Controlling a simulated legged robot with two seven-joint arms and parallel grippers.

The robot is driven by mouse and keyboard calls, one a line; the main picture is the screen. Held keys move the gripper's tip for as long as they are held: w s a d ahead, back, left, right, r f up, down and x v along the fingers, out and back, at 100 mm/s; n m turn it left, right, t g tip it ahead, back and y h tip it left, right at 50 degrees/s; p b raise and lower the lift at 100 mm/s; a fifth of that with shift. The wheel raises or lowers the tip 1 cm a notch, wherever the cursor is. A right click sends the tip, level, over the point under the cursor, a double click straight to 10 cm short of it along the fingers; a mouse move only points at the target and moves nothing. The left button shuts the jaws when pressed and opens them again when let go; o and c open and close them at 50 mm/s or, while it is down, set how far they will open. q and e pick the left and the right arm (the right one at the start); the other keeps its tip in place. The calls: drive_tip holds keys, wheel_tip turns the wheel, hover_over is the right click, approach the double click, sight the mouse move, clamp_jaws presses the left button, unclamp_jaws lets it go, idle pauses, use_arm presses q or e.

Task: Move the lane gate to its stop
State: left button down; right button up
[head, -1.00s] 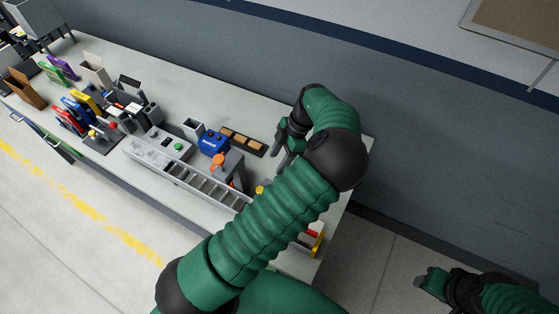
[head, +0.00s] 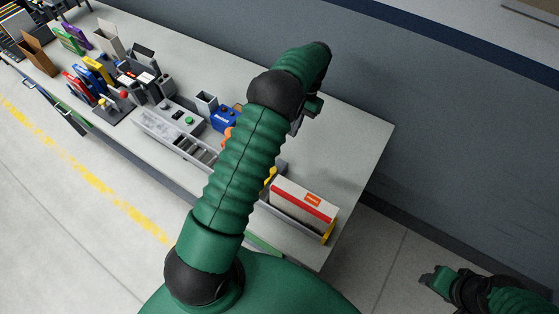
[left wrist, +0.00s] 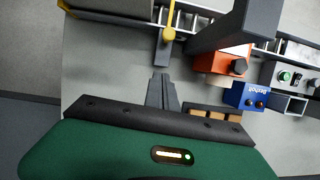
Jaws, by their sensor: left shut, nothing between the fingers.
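The lane gate appears to be a grey bar with a yellow knob (left wrist: 168,34), set across the roller lane (left wrist: 190,20) in the left wrist view. In the head view the yellow knob (head: 271,173) shows just right of my left arm. My left gripper (left wrist: 162,78) is shut and empty. Its fingertips point at the bar's near end, and I cannot tell whether they touch it. In the head view my arm hides most of this gripper and part of the lane (head: 180,140). My right gripper (head: 435,279) is at the lower right, away from the bench; its jaw opening is unclear.
An orange block with a black knob (left wrist: 228,62) and a grey post (left wrist: 235,25) stand right of the gate. A blue box (left wrist: 250,96) is further right. A white and red carton (head: 304,200) stands at the lane's right end. The bench's far right corner (head: 365,135) is clear.

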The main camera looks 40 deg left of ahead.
use_arm(q)
drive_tip(key=shift+m, duration=0.7)
drive_tip(key=s+f+p, duration=0.2)
drive_tip(key=f, duration=0.1)
drive_tip(key=s+f+p, duration=0.2)
drive_tip(key=f, duration=0.1)
drive_tip(key=s+f+p, duration=0.2)
drive_tip(key=f, duration=0.1)
drive_tip(key=shift+s+a+f, duration=0.2)
drive_tip(key=shift+a+f, duration=0.1)
drive_tip(key=shift+s+f, duration=0.15)
drive_tip(key=shift+s, duration=0.15)
drive_tip(key=shift+d, duration=0.1)
drive_tip(key=shift+w+d, duration=0.1)
